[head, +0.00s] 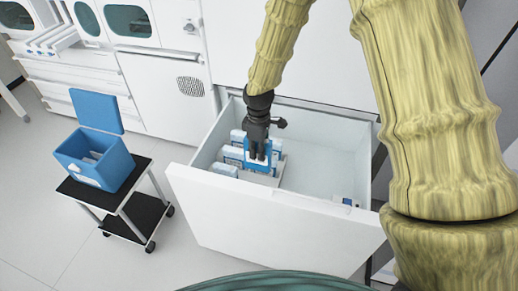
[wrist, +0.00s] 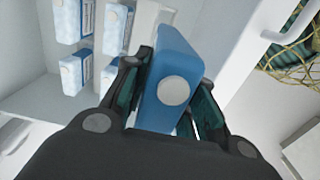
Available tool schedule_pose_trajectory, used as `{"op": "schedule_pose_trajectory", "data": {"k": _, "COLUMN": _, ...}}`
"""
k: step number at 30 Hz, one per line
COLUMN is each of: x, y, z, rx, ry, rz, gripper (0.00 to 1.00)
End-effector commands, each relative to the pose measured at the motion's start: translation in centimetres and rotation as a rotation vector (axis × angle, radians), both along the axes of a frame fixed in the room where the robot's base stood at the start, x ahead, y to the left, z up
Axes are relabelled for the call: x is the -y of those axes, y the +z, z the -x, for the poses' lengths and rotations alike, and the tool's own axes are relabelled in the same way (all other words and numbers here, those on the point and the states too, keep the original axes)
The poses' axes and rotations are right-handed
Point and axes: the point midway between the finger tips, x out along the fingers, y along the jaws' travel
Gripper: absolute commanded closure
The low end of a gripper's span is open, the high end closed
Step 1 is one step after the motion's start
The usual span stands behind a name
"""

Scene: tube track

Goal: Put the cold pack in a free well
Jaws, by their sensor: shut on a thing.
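My gripper (head: 258,155) is over the left part of an open white drawer, shut on a blue cold pack. The held cold pack (wrist: 170,60) has a white round spot and sits between both fingers in the wrist view; it looks tilted there. A white rack (head: 266,180) stands in the left part of the drawer. Several white-and-blue packs (head: 224,170) stand in it, and some show at the upper left of the wrist view (wrist: 68,20). My gripper hides part of the rack in the head view. I cannot tell whether the held pack touches the rack.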

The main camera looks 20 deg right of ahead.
Motion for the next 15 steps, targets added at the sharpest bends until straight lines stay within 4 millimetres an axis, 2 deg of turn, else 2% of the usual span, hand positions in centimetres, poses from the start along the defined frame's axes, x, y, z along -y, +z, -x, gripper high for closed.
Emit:
{"op": "schedule_pose_trajectory", "data": {"k": 5, "x": 0.0, "y": 0.0, "z": 0.0, "rx": 0.0, "ry": 0.0, "rz": 0.0, "gripper": 1.0}}
{"op": "schedule_pose_trajectory", "data": {"k": 15, "x": 0.0, "y": -1.2, "z": 0.0, "rx": 0.0, "ry": 0.0, "rz": 0.0, "gripper": 1.0}}
